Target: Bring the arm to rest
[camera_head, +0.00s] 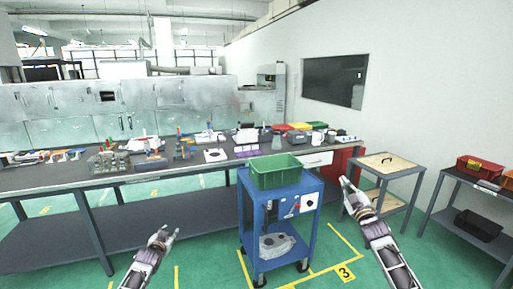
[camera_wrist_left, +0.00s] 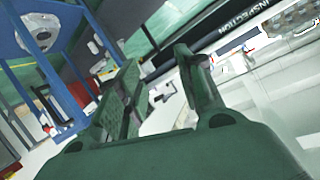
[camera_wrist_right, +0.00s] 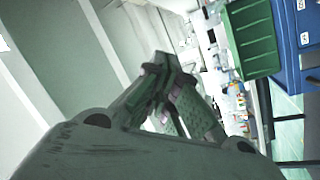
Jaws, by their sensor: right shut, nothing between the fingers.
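My left gripper (camera_head: 168,235) is raised at the lower left of the head view, in front of the long workbench. In the left wrist view its two fingers (camera_wrist_left: 157,58) stand apart with nothing between them, so it is open and empty. My right gripper (camera_head: 347,186) is raised at the lower right of the head view, to the right of the blue cart. In the right wrist view its fingertips (camera_wrist_right: 162,60) meet, so it is shut and empty. Neither gripper touches anything that I can see.
A blue cart (camera_head: 268,215) bears a green bin (camera_head: 276,171) on top and a grey casting (camera_head: 277,245) below. The long workbench (camera_head: 60,180) holds many tools and parts. A wooden-topped cart (camera_head: 388,164) and a shelf with a red bin (camera_head: 476,166) stand at the right.

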